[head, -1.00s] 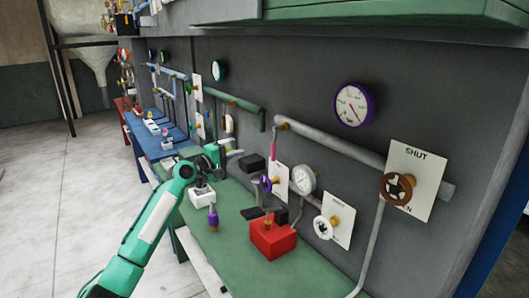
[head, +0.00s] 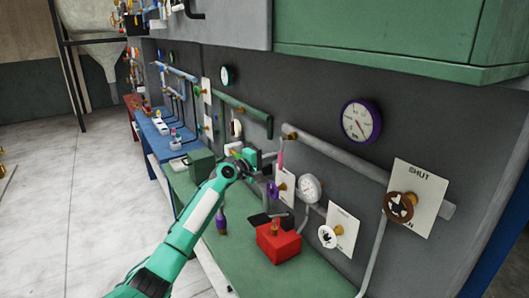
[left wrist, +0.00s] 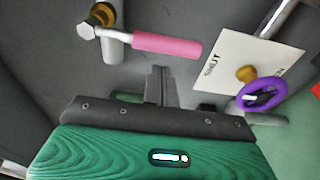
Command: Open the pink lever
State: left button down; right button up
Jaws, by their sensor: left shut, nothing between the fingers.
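The pink lever (left wrist: 166,46) lies near the top of the left wrist view. Its pale arm runs left to a brass hub (left wrist: 102,16) on a grey pipe. In the head view the pink lever (head: 281,152) is small, on the wall pipe just right of my left gripper (head: 262,158). In the left wrist view my left gripper (left wrist: 158,86) is shut and empty, its fingertips just below the pink handle in the picture. I see no clear contact, and the depth between them is hard to judge. My right gripper is in neither view.
A purple handwheel (left wrist: 262,95) with a white card sits right of the lever. A red box (head: 278,244) and a purple-bodied object (head: 221,222) stand on the green bench (head: 240,262). A white gauge (head: 309,187) and a brown handwheel (head: 398,207) are further right.

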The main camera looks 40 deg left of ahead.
pick_arm(q)
jog(key=shift+s+d+p, duration=0.4)
jog(key=shift+s+d, duration=0.05)
jog(key=shift+d, duration=0.3)
